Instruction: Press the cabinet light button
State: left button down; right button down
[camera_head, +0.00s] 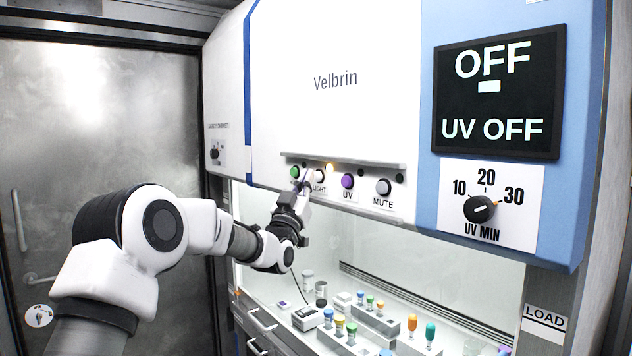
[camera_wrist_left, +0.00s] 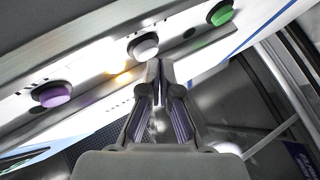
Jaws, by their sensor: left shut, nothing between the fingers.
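The white light button (camera_head: 319,176) sits on the cabinet's button strip, above a partly covered LIGHT label. It also shows in the left wrist view (camera_wrist_left: 143,46), just beyond my fingertips. My left gripper (camera_head: 305,184) is shut and empty, with its tips raised towards the strip between the green and white buttons in the head view. In the left wrist view the closed fingertips (camera_wrist_left: 153,68) are just below the white button; I cannot tell whether they touch it. A small amber lamp (camera_head: 330,167) glows beside the button. My right gripper is not in view.
A green button (camera_head: 295,172) is left of the light button; a purple UV button (camera_head: 348,181) and a grey MUTE button (camera_head: 383,187) are right. A display (camera_head: 499,92) reads OFF and UV OFF above a timer knob (camera_head: 479,209). Vials and racks stand inside the cabinet below.

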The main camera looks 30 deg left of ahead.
pick_arm(q)
jog(key=shift+s+a, duration=0.1)
jog(key=shift+s, duration=0.25)
jog(key=s+b, duration=0.1)
jog(key=s+a+b, duration=0.1)
jog(key=s, duration=0.1)
jog(key=s+a+b, duration=0.1)
jog(key=shift+s, duration=0.3)
dwell(0.7)
